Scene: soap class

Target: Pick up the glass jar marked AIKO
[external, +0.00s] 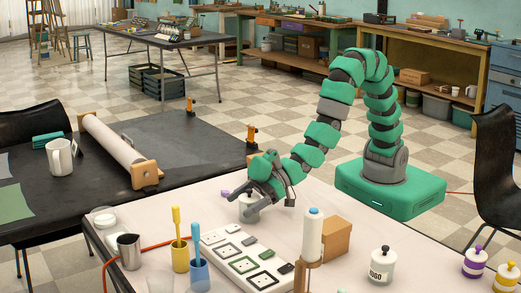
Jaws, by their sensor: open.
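My gripper (249,204) is open at the far side of the pale table, low over a small whitish jar (246,207). Its fingers are around or just beside this jar and cover part of it. I cannot tell if they touch it, and no name can be read on it. Another white jar (381,273) with a black knob stands at the front right; its label seems to read HUGO. A purple-topped jar (476,264) and a yellow-topped jar (506,277) stand farther right, names unreadable. I cannot read AIKO anywhere.
A white mould strip (240,260) lies in front of my gripper. A white bottle (312,235) and a brown box (336,239) stand right of it. Yellow (180,255) and blue (199,272) cups with tools and a metal pitcher (129,251) stand left.

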